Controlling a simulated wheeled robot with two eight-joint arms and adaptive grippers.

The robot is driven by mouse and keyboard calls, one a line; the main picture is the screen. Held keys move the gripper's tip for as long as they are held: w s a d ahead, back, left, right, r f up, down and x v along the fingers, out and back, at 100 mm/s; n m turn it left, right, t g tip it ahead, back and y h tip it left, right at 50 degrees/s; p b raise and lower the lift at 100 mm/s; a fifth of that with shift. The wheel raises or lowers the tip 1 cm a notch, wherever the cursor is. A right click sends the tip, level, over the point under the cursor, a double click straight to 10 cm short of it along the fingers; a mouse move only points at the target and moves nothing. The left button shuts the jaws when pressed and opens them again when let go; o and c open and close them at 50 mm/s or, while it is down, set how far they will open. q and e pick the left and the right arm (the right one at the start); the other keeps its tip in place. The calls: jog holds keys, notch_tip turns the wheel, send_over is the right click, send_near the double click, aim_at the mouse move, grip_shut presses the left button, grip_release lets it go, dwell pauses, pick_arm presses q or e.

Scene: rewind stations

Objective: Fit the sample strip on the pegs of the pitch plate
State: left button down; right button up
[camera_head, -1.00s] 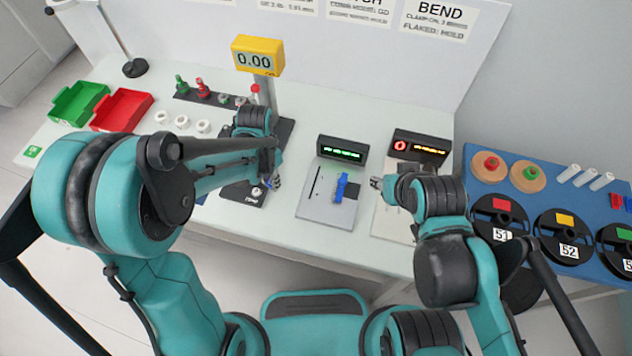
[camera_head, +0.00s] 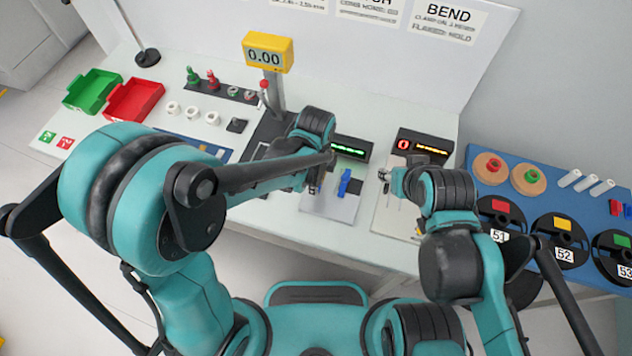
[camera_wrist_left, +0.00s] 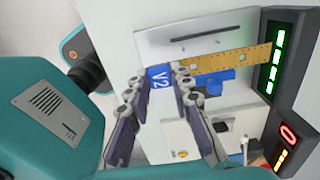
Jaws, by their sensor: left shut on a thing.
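The sample strip, a yellow strip (camera_wrist_left: 230,61) with a blue end marked V2 (camera_wrist_left: 158,76), shows in the left wrist view. My left gripper (camera_wrist_left: 164,78) is shut on its blue end. The strip reaches right across the grey pitch plate (camera_wrist_left: 160,46), toward the green-lit display. Small pale spots show on it; I cannot tell whether these are pegs, or whether the strip touches the plate. In the head view my left gripper (camera_head: 314,186) is over the left side of the pitch plate (camera_head: 325,206), and the strip is hidden. My right gripper (camera_head: 384,174) is right of the plate, its jaws too small to judge.
A blue block (camera_head: 345,182) stands on the pitch plate, below the green-lit display (camera_head: 352,148). The bend station's display (camera_head: 424,147) is to the right. A yellow 0.00 readout (camera_head: 268,52) stands behind on a post. Green (camera_head: 93,91) and red (camera_head: 134,99) trays are far left.

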pick_arm(q)
jog(key=b, duration=0.5)
send_over(316, 201)
jog(key=shift+f, duration=2.95)
jog(key=shift+f+b, duration=1.15)
jog(key=shift+b, duration=0.1)
jog(key=c, duration=1.3)
grip_release()
jog(key=shift+o, duration=0.2)
jog(key=shift+r, duration=0.1)
notch_tip(316, 201, up, 12)
jog(key=shift+f, duration=0.1)
